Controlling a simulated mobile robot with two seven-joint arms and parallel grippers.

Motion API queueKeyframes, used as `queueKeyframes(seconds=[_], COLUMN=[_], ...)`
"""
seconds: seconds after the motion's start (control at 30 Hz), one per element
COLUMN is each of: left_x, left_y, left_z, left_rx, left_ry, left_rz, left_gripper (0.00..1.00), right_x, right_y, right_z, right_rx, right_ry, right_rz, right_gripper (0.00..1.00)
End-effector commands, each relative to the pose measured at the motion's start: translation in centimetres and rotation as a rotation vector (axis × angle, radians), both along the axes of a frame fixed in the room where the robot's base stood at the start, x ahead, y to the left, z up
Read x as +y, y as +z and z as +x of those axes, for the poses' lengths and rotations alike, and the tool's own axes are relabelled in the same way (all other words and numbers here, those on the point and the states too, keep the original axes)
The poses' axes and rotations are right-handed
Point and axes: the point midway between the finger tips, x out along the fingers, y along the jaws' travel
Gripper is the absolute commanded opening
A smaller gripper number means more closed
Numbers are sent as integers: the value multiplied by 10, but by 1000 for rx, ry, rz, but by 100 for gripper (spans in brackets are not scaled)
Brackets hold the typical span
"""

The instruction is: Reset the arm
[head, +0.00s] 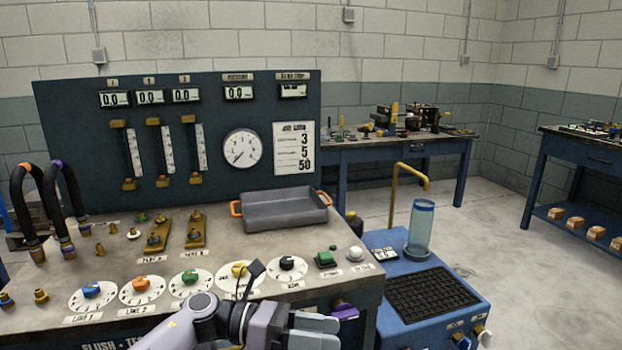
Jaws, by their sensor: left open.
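My left arm comes in at the bottom edge of the head view. My left gripper (326,331) is at its end, pointing right, in front of the bench's front edge. It is open, and I see nothing between its fingers. Its lower part is cut off by the picture's edge. My right gripper is not in view.
The test bench (150,235) carries dials, hoses and a grey tray (285,209) with orange handles. A purple part (345,312) sits at its front edge near my gripper. Right of it stand a blue unit (465,283) and a clear cylinder (420,228). Floor is open farther right.

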Motion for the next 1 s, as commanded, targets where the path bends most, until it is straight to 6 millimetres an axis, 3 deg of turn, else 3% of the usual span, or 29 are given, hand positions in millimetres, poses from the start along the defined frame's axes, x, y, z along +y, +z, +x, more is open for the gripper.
queueKeyframes(seconds=[0.1,0.23,0.47,0.63,0.77,1.0], left_x=[-6,1,41,84,120,181], left_y=[6,7,-13,-48,-82,-146], left_z=[-8,-8,-9,-21,-43,-116], left_rx=[245,524,1050,1448,1744,2247], left_ry=[127,268,511,686,822,1069], left_rz=[-173,-349,-649,-868,-1038,-1367], left_gripper=[60,60,60,60,60,60], right_x=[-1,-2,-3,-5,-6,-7], right_y=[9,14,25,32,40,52], right_z=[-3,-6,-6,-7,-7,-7], right_rx=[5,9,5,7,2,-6], right_ry=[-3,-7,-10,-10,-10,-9], right_rz=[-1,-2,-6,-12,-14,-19], right_gripper=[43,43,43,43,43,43])
